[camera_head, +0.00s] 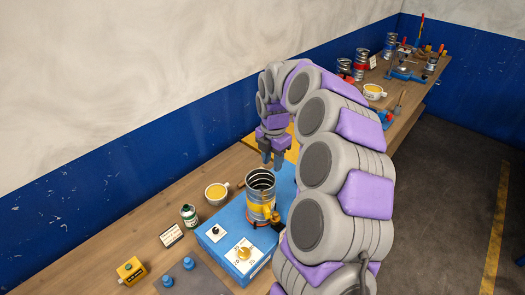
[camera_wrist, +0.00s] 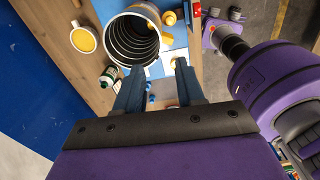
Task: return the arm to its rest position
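My arm arches up from the lower right of the head view, and my gripper (camera_head: 271,163) hangs from its end, pointing down. The gripper appears above and just behind the spiral duct (camera_head: 260,198), a silver open-topped cylinder with a ribbed inside and a yellow patch. The duct stands upright on a blue box (camera_head: 229,246). In the wrist view, the two fingers (camera_wrist: 160,66) are apart with nothing held between them. The duct's open mouth (camera_wrist: 133,40) shows just beyond the left finger, and they look apart.
A cup of yellow liquid (camera_head: 216,193), a small green bottle (camera_head: 189,215), a card (camera_head: 171,236) and a yellow block (camera_head: 131,270) stand on the wooden bench left of the box. More ducts and tools crowd the far bench (camera_head: 410,85). Open floor (camera_head: 455,180) lies to the right.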

